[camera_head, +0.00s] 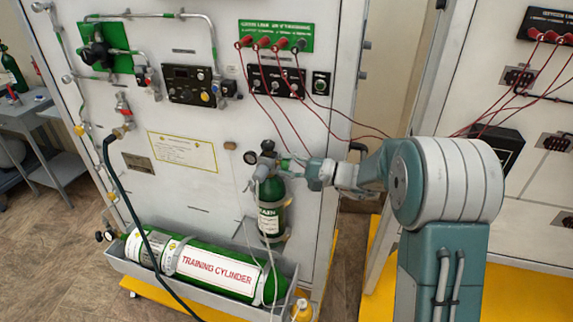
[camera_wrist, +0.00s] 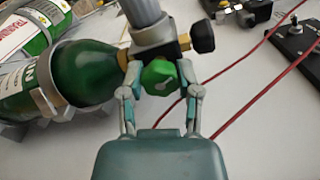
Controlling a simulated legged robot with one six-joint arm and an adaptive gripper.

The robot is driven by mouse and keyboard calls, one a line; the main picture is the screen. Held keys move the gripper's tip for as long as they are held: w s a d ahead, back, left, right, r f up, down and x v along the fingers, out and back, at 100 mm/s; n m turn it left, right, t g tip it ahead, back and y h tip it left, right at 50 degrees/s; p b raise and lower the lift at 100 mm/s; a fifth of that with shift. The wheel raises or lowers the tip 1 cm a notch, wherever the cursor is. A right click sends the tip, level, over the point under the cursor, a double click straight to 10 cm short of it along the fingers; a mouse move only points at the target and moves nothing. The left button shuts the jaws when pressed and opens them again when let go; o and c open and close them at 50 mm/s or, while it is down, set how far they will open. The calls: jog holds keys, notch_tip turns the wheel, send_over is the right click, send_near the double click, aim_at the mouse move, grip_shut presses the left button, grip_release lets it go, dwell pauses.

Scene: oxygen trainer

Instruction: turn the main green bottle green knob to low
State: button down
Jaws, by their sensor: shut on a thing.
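The main green bottle (camera_head: 271,209) stands upright against the white panel, with a grey valve and gauge on top. In the wrist view the bottle (camera_wrist: 88,72) lies to the left, with its green knob (camera_wrist: 158,74) in the middle. My gripper (camera_head: 300,170) reaches the bottle's valve from the right. In the wrist view my gripper (camera_wrist: 162,88) has one finger on each side of the green knob and is shut on it. In the head view the knob is mostly hidden by my gripper. Its exact turn setting cannot be read.
A green training cylinder (camera_head: 215,266) lies in a grey tray (camera_head: 190,292) below. A black hose (camera_head: 125,195) hangs at the left. Red cables (camera_head: 272,110) run from the green socket plate (camera_head: 275,36) and pass close to my gripper. A second panel stands at the right.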

jog(key=m, duration=0.5)
jog(key=shift+f+m, duration=0.35)
jog(key=shift+m, duration=0.05)
dwell(0.3)
jog(key=shift+c, duration=1.5)
grip_release()
jog(key=shift+r, duration=0.1)
jog(key=shift+d+r, duration=0.1)
jog(key=v, duration=1.1)
jog(key=shift+d, duration=0.3)
